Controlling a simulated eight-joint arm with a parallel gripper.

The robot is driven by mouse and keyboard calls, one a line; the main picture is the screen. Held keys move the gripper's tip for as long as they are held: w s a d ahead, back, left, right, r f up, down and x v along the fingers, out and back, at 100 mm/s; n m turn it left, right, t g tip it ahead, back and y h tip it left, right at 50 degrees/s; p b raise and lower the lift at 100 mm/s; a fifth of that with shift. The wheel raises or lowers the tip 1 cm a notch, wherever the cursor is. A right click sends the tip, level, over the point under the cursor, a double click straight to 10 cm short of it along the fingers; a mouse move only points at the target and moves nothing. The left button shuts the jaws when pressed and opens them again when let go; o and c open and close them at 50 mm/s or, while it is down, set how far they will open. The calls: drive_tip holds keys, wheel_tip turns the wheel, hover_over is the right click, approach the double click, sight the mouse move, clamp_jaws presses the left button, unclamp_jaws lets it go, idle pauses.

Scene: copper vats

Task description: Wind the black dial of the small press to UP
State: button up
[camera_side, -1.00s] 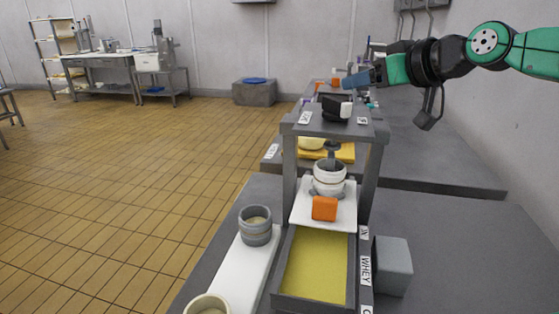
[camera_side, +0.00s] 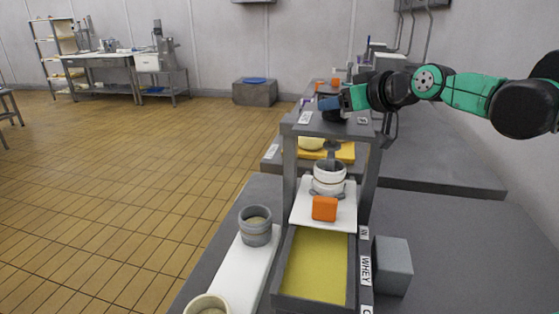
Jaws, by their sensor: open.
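The small press is a grey frame (camera_side: 293,160) on the bench. The black dial (camera_side: 335,117) sits on its top plate (camera_side: 312,128), mostly hidden behind my gripper. My gripper (camera_side: 326,104) has blue fingers and reaches in from the right, at the dial's top. The jaws are open; whether they touch or straddle the dial cannot be told. A small white label (camera_side: 304,117) lies left of the dial and another (camera_side: 362,121) lies right of it; their lettering is too small to read. The dial's white marker is hidden.
Under the top plate, a white pot (camera_side: 328,179) stands on a white board (camera_side: 346,217) with an orange block (camera_side: 324,208). A yellow-floored tray (camera_side: 315,265) lies in front. A grey ringed cup (camera_side: 255,226) stands left; a grey box (camera_side: 392,266) stands right.

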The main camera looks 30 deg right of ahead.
clamp_jaws()
drive_tip(key=shift+d+n+y, duration=0.1)
drive_tip(key=shift+n+y, duration=0.4)
drive_tip(key=shift+y, duration=0.1)
drive_tip(key=n+y, duration=0.2)
drive_tip(key=y, duration=0.1)
drive_tip(key=n+g+y, duration=0.1)
drive_tip(key=shift+d+n, duration=0.25)
drive_tip(key=shift+n, duration=0.15)
drive_tip(key=n+g+y, duration=0.3)
drive_tip(key=n+y, duration=0.1)
drive_tip(key=shift+w, duration=0.15)
drive_tip(key=shift+n+y, duration=0.3)
unclamp_jaws()
